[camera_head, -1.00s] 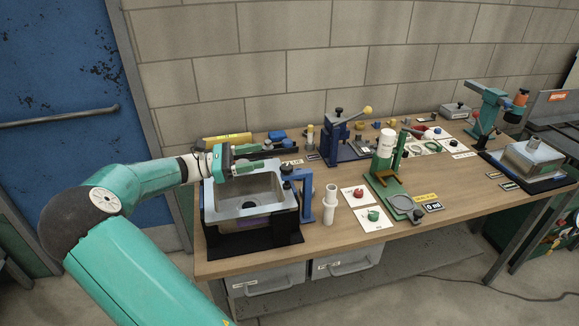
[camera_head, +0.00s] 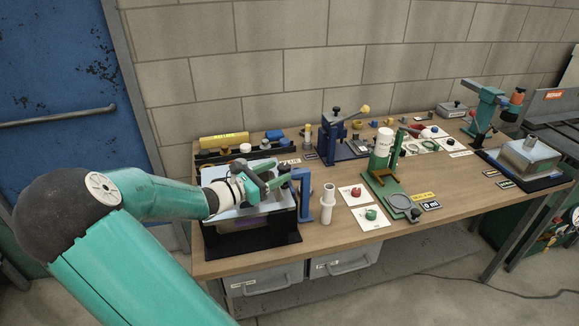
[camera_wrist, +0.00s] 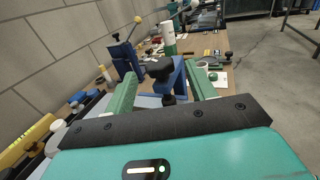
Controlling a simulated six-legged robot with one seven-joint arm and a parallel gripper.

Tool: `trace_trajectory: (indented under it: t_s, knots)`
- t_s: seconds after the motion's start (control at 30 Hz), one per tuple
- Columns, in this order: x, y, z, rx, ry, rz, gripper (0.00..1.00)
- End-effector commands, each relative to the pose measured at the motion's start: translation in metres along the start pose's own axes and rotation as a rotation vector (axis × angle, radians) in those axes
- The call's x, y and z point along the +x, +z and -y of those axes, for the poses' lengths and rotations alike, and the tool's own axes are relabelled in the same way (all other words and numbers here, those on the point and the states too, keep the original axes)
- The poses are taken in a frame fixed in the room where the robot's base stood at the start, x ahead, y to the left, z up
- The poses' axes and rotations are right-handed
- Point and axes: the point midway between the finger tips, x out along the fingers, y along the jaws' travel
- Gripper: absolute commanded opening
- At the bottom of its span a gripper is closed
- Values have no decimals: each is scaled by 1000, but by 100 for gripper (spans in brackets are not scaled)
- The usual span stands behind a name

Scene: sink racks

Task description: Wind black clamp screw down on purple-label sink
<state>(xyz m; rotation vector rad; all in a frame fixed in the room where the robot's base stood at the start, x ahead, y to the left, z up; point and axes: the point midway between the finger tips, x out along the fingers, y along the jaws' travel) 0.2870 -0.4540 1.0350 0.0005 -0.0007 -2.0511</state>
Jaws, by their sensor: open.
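The sink (camera_head: 236,192) sits in a black rack at the left end of the bench, a purple label (camera_head: 256,222) partly visible on its front. A blue clamp frame (camera_head: 304,197) stands at its right side. In the wrist view, the black clamp screw (camera_wrist: 159,67) has a lobed knob on top, beside the blue clamp arm (camera_wrist: 178,83). My gripper (camera_head: 274,174) is over the sink's right part. Its green fingers are open in the wrist view (camera_wrist: 161,76), one on each side of the knob in the picture. Contact cannot be told. My gripper hides most of the basin.
A white cylinder (camera_head: 328,203) stands just right of the clamp. Behind the sink lies a black tray with a yellow cylinder (camera_head: 225,140). A blue press (camera_head: 335,135) and a green stand (camera_head: 382,178) are further right. Cards with red and green knobs lie near the front edge.

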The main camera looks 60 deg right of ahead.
Motion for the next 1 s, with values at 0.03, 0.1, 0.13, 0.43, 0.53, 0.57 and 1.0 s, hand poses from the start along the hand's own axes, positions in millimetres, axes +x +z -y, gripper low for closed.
trace_trajectory:
  t_s: [0.03, 0.1, 0.13, 0.43, 0.53, 0.57, 1.0]
  knots:
    - [11, 0, 1, -1, -4, 2, 55]
    - [24, 0, 1, -1, -4, 2, 55]
    - [29, 0, 1, -1, -3, 1, 55]
    - [54, 0, 0, -1, 0, 1, 55]
    - [54, 0, 0, 0, 0, 1, 55]
    - [54, 0, 0, 0, 0, 1, 55]
    - [54, 0, 0, 0, -1, 1, 11]
